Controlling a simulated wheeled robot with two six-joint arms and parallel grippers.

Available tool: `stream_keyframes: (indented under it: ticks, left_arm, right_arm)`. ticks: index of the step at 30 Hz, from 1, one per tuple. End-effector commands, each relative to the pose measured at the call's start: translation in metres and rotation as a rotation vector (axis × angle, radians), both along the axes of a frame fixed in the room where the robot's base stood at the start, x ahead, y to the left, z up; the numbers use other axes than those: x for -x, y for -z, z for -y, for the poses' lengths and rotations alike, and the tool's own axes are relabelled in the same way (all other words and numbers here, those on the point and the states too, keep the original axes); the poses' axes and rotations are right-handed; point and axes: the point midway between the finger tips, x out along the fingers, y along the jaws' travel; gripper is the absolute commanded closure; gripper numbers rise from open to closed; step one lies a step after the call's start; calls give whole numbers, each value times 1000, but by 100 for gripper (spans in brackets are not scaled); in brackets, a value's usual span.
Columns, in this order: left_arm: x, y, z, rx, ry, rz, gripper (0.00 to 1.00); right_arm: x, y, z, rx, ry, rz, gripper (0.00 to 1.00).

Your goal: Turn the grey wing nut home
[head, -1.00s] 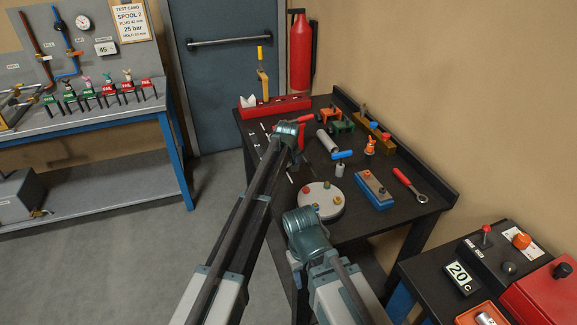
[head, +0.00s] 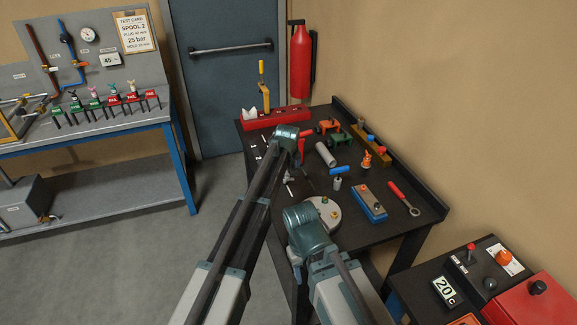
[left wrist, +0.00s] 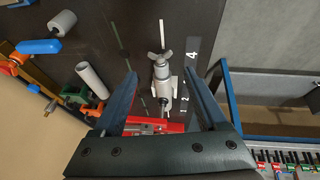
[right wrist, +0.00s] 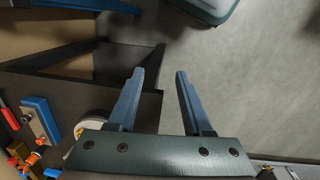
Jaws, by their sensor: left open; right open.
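The grey wing nut (left wrist: 160,57) sits on top of a pale grey cylindrical fitting (left wrist: 162,72) in the left wrist view, with its wings spread to both sides. The fitting stands on the dark bench beside a red piece (left wrist: 150,126). My left gripper (left wrist: 160,74) is open, with its two fingers framing the fitting from either side; I see no contact with the nut. My right gripper (right wrist: 160,71) is open and empty over the floor near the bench edge.
The dark bench (head: 370,228) holds a white tube (head: 325,153), a blue-handled piece (head: 340,170), a round pale disc (head: 333,222), a blue block (head: 369,203) and a red-handled wrench (head: 404,198). A fire extinguisher (head: 301,60) hangs behind. Open floor lies left.

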Motion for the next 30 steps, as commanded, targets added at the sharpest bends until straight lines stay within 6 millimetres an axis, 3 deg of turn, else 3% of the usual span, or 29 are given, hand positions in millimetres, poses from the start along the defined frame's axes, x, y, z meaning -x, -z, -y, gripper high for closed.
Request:
stream_keyframes:
  ticks: [1, 6, 17, 20, 23, 26, 30]
  left_arm:
    - [5, -15, 0, 0, 0, 0, 25]
    - [13, -30, -1, 0, 0, 0, 25]
    - [14, -30, -1, 0, 0, -1, 25]
    - [23, -30, -2, -6, 10, -8, 25]
    - [61, -29, -8, -34, 57, -43, 25]
    - [127, -26, -18, -87, 150, -110, 25]
    - [229, -23, -37, -162, 316, -225, 25]
  right_arm:
    - [0, -15, 0, 0, 0, 0, 50]
    - [0, -30, 0, 0, -1, 0, 50]
    - [0, -31, 0, 0, -1, 0, 50]
    - [-2, -31, 0, -10, -17, 0, 50]
    - [-11, -32, 3, -51, -92, 5, 50]
    - [-27, -34, 7, -125, -238, 29, 50]
    - [-55, -40, 16, -227, -484, 109, 50]
